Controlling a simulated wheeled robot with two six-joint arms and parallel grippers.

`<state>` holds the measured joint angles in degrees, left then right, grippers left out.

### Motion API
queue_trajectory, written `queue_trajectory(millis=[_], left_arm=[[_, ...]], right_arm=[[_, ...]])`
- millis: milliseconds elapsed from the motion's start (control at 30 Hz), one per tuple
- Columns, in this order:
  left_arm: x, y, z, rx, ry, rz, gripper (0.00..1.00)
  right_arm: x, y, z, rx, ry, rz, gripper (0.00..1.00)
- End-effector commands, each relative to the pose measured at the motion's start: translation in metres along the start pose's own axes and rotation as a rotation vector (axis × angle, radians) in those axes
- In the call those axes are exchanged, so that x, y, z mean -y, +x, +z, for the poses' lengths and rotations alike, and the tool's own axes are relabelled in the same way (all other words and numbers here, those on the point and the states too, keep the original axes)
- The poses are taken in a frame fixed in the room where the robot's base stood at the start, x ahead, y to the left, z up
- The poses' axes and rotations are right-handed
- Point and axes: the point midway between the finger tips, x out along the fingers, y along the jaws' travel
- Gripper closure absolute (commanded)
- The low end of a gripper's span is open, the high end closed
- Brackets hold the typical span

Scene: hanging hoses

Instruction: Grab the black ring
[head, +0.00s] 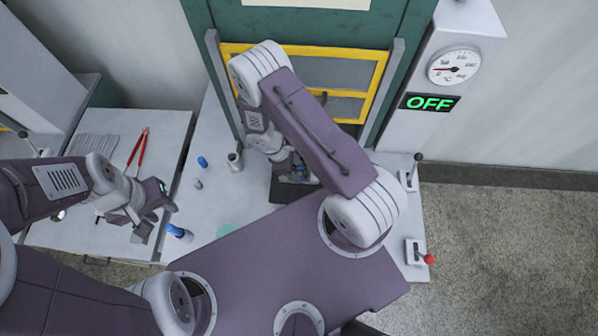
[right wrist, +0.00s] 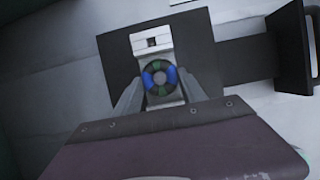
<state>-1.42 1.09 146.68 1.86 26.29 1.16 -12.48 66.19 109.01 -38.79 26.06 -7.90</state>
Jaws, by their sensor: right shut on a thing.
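A small ring (right wrist: 147,78) with blue and dark green segments around a dark centre sits between the fingers of my right gripper (right wrist: 160,82) in the right wrist view. My right gripper is shut on it. It lies against a pale block (right wrist: 152,42) on a dark plate (right wrist: 118,58). No plainly black ring shows. In the head view my right gripper (head: 290,170) is low over a dark base (head: 284,190), mostly hidden by my arm. My left gripper (head: 143,220) hangs over the left worktop; its finger opening is unclear.
Red-handled pliers (head: 139,148) lie on the left worktop (head: 165,125). Blue-ended pieces (head: 203,162) and a metal cup (head: 234,162) stand on the middle bench. A yellow frame (head: 375,85) is behind my right arm. Levers (head: 417,254) line the right edge, below an "OFF" display (head: 430,102).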

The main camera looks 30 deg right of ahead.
Motion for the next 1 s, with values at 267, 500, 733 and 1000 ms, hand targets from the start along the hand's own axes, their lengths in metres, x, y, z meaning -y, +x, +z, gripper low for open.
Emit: queue_trajectory(millis=[267, 500, 733, 1000], left_arm=[[0.0, 0.005, 0.001, 0.0, 0.0, 0.0, 0.64], [0.0, 0.02, 0.002, 0.0, 0.0, 0.0, 0.64], [0.001, 0.037, 0.004, 0.0, 0.0, 0.0, 0.64], [0.0, 0.014, 0.001, -0.001, 0.0, 0.0, 0.64]], right_arm=[[-0.001, -0.011, 0.004, -0.002, 0.001, 0.003, 0.91], [0.011, -0.039, 0.029, 0.0, 0.001, 0.0, 0.91], [0.046, -0.053, 0.076, -0.002, 0.0, 0.002, 0.91], [0.068, -0.071, 0.114, 0.009, -0.001, 0.008, 0.91]])
